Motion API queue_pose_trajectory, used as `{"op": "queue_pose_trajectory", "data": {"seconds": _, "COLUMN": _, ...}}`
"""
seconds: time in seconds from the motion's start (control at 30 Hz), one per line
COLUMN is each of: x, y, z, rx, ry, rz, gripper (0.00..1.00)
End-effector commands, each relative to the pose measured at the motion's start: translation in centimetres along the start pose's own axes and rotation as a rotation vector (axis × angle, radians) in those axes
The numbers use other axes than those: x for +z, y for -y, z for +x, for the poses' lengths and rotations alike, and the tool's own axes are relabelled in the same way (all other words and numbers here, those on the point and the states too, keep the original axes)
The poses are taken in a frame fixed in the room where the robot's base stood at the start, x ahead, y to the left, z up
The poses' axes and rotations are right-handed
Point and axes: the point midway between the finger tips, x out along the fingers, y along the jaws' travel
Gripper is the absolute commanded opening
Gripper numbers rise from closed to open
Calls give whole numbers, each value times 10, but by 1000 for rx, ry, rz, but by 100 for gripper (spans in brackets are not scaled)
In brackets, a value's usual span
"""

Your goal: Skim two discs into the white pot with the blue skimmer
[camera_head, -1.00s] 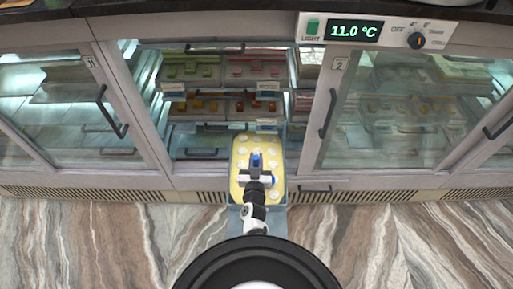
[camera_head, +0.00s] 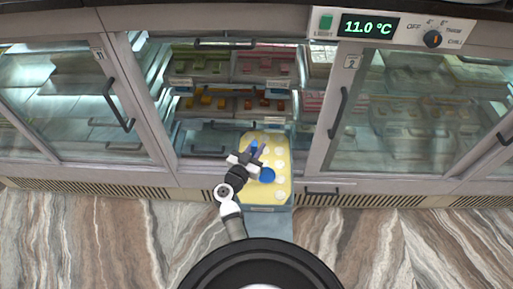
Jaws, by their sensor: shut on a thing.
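A tray of yellow liquid (camera_head: 280,196) with several pale white discs (camera_head: 280,165) floating in it sits low at the front of the open cabinet bay. My gripper (camera_head: 252,152) is above the tray's left part, shut on the blue skimmer. The blue skimmer (camera_head: 267,175) shows its round blue head over the yellow liquid, just right of my gripper. I cannot tell whether the head is in the liquid or above it, or whether a disc lies on it. The white pot cannot be made out in this view.
Shelves with trays of coloured sweets (camera_head: 215,100) stand behind the yellow tray. Glass doors with dark handles flank the bay, the left handle (camera_head: 118,108) and the right handle (camera_head: 338,112). A control panel (camera_head: 390,30) reads 11.0 °C.

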Motion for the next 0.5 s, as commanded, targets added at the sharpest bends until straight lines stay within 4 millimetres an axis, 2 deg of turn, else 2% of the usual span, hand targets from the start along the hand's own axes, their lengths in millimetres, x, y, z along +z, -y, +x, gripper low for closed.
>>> {"op": "queue_pose_trajectory", "data": {"seconds": 0.03, "x": 14, "y": 1, "z": 0, "rx": -2, "ry": -1, "rz": 1, "gripper": 0}}
{"op": "queue_pose_trajectory", "data": {"seconds": 0.5, "x": 66, "y": 0, "z": 1, "rx": 0, "ry": 0, "rz": -2, "gripper": 0}}
